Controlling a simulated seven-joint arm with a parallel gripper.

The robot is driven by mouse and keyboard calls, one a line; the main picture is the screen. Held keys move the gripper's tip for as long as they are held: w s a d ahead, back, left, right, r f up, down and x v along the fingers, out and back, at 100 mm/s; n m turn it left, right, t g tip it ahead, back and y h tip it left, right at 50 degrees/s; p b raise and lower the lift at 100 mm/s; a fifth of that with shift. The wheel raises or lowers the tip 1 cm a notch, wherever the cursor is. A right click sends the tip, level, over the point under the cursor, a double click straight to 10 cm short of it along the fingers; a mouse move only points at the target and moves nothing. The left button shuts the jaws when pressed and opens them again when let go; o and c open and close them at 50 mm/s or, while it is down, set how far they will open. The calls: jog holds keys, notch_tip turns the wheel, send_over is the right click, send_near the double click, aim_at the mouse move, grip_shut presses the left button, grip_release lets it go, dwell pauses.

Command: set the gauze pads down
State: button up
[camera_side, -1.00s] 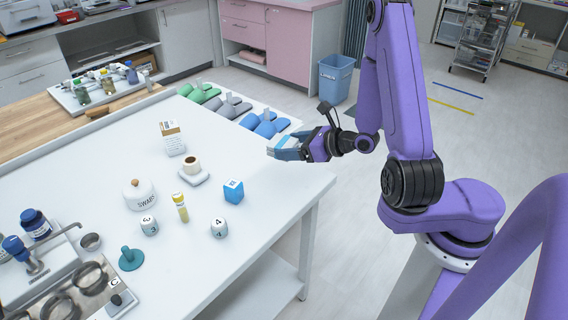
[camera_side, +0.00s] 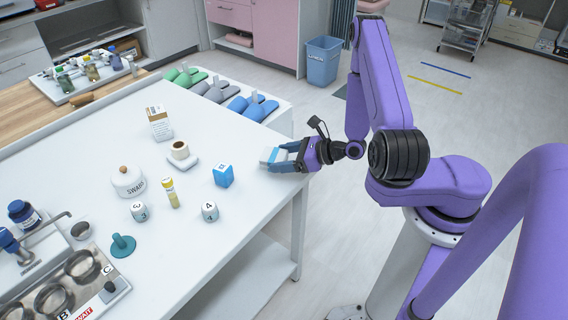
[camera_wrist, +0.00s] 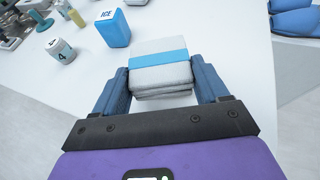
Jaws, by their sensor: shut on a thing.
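The gauze pads (camera_wrist: 158,66) are a white stack with a blue band around it. They sit between the two fingers of my gripper (camera_wrist: 163,84) in the wrist view, and the gripper is shut on them. In the side view the gauze pads (camera_side: 269,155) show as a small pale end at the tips of my gripper (camera_side: 280,158), low over the right edge of the white table (camera_side: 225,137). The fingers hide part of them. I cannot tell whether they touch the table top.
A blue ICE box (camera_side: 223,176) stands left of my gripper. Blue slippers (camera_side: 252,107) lie behind. The table around the gauze is bare.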

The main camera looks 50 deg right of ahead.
jog(key=shift+f, duration=1.15)
jog(key=shift+f, duration=0.2)
jog(key=o, duration=1)
jog(key=shift+r, duration=0.1)
